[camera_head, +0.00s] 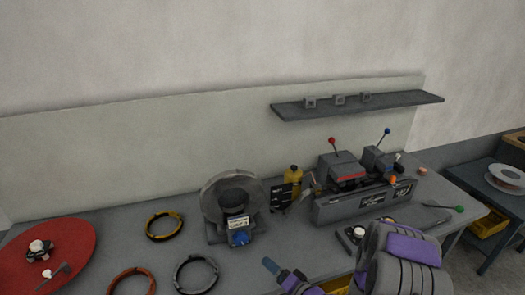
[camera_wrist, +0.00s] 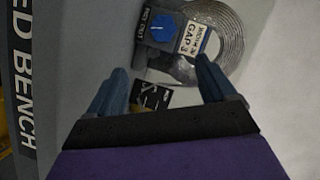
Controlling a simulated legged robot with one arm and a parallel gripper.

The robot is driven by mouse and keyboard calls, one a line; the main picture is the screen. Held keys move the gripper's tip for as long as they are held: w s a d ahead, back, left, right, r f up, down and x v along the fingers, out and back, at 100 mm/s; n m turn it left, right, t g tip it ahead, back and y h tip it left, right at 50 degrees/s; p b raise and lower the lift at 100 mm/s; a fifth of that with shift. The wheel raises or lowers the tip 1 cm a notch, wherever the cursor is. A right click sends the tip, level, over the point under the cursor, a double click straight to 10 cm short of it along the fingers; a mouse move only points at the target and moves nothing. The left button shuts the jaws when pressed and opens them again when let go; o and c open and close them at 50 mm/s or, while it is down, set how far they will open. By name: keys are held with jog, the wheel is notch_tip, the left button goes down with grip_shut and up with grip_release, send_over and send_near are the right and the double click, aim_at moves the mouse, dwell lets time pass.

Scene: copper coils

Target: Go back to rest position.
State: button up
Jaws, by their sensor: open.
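My gripper (camera_wrist: 160,78) is open and empty in the wrist view, its two blue-grey fingers apart. In the head view, one blue finger of my gripper (camera_head: 272,266) shows at the bottom centre, in front of the bench; the other finger is not clear there. Beyond the fingers in the wrist view is a grey coil device with a blue dial (camera_wrist: 160,31) and a label reading GAP 3. The same coil device (camera_head: 221,195) stands on the bench in the head view, behind my gripper.
The grey bench (camera_head: 105,240) holds a yellow-black ring (camera_head: 163,239), an orange ring (camera_head: 116,277), a grey ring (camera_head: 176,275), a red disc (camera_head: 75,245) and a lever machine (camera_head: 330,208). A wall shelf (camera_head: 410,99) hangs above. A side table with a spool (camera_head: 505,174) stands right.

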jog(key=shift+w+d+n+g+h, duration=0.2)
jog(key=shift+d+n+g+h, duration=0.15)
jog(key=shift+n+g, duration=0.35)
jog(key=d+n+h, duration=0.1)
jog(key=d+g+h, duration=0.1)
jog(key=d+n+g+h, duration=0.1)
jog(key=d, duration=0.1)
jog(key=shift+s+r+n, duration=0.15)
jog(key=shift+r+n, duration=0.15)
jog(key=shift+r, duration=0.05)
jog(key=s+d+r+n+g+h, duration=0.1)
jog(key=s+d+r+g+h, duration=0.3)
jog(key=s+d+r+h, duration=0.3)
jog(key=s+a+r+g, duration=0.1)
jog(key=s+r, duration=0.3)
jog(key=s, duration=0.6)
jog(key=s+a+r+g+y, duration=0.1)
jog(key=s+r+g, duration=0.2)
jog(key=s, duration=0.6)
jog(key=s+a+r+g, duration=0.1)
jog(key=s+r+g, duration=0.2)
jog(key=s+r, duration=0.4)
jog(key=s, duration=0.3)
jog(key=shift+s+a+n, duration=0.3)
jog(key=shift+s+n, duration=0.05)
jog(key=shift+n, duration=0.05)
jog(key=shift+d+y, duration=0.1)
jog(key=shift+y, duration=0.15)
